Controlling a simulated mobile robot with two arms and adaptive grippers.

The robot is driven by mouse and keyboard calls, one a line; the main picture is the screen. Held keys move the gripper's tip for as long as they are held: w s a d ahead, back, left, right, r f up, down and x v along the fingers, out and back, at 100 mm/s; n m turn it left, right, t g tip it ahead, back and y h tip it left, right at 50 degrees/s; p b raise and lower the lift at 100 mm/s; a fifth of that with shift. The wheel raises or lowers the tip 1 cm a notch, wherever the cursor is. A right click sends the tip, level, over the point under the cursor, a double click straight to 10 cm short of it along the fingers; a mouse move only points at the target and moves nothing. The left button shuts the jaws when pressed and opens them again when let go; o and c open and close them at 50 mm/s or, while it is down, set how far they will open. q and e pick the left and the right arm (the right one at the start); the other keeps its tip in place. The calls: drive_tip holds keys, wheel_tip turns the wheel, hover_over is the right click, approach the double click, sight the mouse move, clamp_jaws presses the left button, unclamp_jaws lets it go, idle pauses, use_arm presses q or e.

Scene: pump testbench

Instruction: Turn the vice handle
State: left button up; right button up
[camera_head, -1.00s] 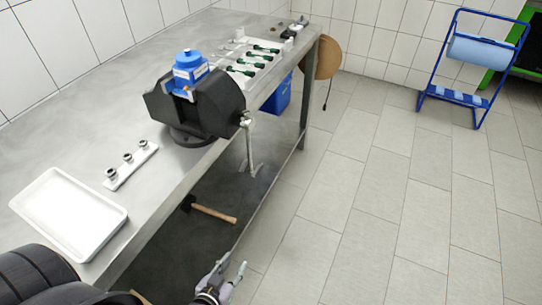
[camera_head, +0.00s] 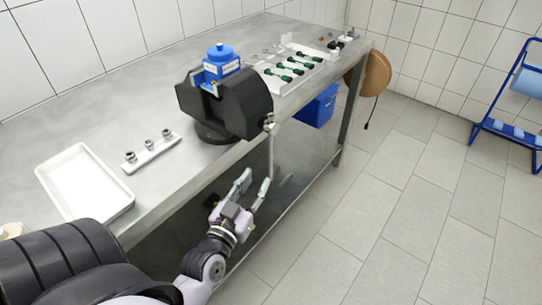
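The black vice (camera_head: 240,108) stands on the front edge of the metal workbench. It holds a blue and white pump part (camera_head: 220,64) at its top. The vice handle (camera_head: 271,152) is a thin grey rod that hangs down in front of the bench edge from the screw end on the vice's right. My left gripper (camera_head: 254,184) is open and empty, low beside the bench front. Its fingertips point up, just left of the lower end of the handle. I cannot tell whether a finger touches the handle. My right gripper is not in view.
A white tray (camera_head: 84,182) and a strip with ring-shaped parts (camera_head: 152,154) lie on the bench left of the vice. Green-handled tools (camera_head: 291,64) lie behind it. A blue bin (camera_head: 317,106) is under the bench.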

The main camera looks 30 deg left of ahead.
sight(270, 160)
use_arm(q)
drive_tip(key=w, duration=0.3)
drive_tip(key=w+a, duration=0.1)
drive_tip(key=w, duration=0.2)
drive_tip(key=w+p, duration=0.1)
drive_tip(key=w, duration=0.2)
drive_tip(key=shift+w+a, duration=0.4)
clamp_jaws()
